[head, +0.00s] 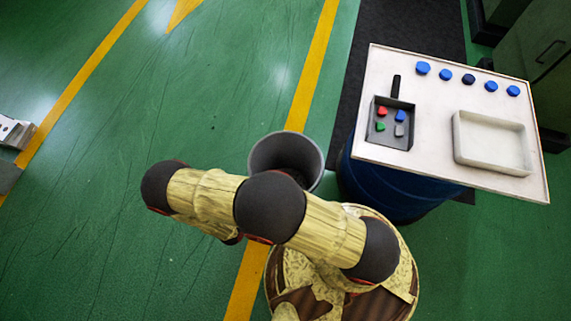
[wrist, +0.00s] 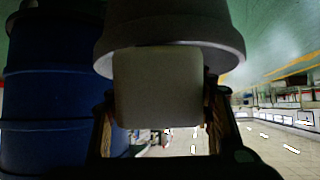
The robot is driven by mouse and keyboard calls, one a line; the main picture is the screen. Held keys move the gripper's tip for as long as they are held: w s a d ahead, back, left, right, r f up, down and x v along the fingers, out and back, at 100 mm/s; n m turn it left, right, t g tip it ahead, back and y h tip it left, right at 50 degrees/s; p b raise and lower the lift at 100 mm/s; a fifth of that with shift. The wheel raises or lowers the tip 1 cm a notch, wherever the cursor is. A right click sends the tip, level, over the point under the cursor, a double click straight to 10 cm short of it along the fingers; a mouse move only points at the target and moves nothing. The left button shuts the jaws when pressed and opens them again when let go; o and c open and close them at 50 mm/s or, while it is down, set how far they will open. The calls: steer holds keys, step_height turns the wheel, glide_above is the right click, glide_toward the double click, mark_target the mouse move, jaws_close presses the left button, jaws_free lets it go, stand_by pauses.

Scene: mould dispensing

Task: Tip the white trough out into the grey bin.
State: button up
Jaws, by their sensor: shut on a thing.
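The grey bin (head: 262,152) stands on the floor left of the table. It also shows in the wrist view (wrist: 225,65), where the picture is upside down and its rim faces down. My gripper (wrist: 160,100) is shut on a pale block-like thing, which I take to be the white trough (wrist: 158,88). In the picture the trough overlaps the bin's rim; I cannot tell whether it is over the opening or beside the bin. Its inside and contents are hidden. In the head view my arm hides my gripper and the trough.
The white table (head: 440,80) carries a shallow pale tray (head: 490,143), a dark handled box (head: 388,138) with small coloured pieces, and a row of blue round pieces (head: 445,75). A blue barrel (head: 385,200) stands under the table, close to the bin.

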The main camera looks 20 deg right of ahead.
steer(key=shift+s+d+f+b, duration=0.15)
steer(key=shift+s+f+b, duration=0.15)
steer(key=shift+s, duration=0.15)
steer(key=shift+s+d+f+b, duration=0.15)
steer(key=shift+s+b, duration=0.1)
steer(key=shift+s, duration=0.2)
steer(key=shift+s+a+f+t+h+b, duration=0.2)
steer(key=shift+a+t+h+b, duration=0.1)
steer(key=shift+t+h+b, duration=0.4)
steer(key=shift+s+a+r+b, duration=0.15)
steer(key=shift+a+r+b, duration=0.05)
steer(key=shift+b, duration=0.5)
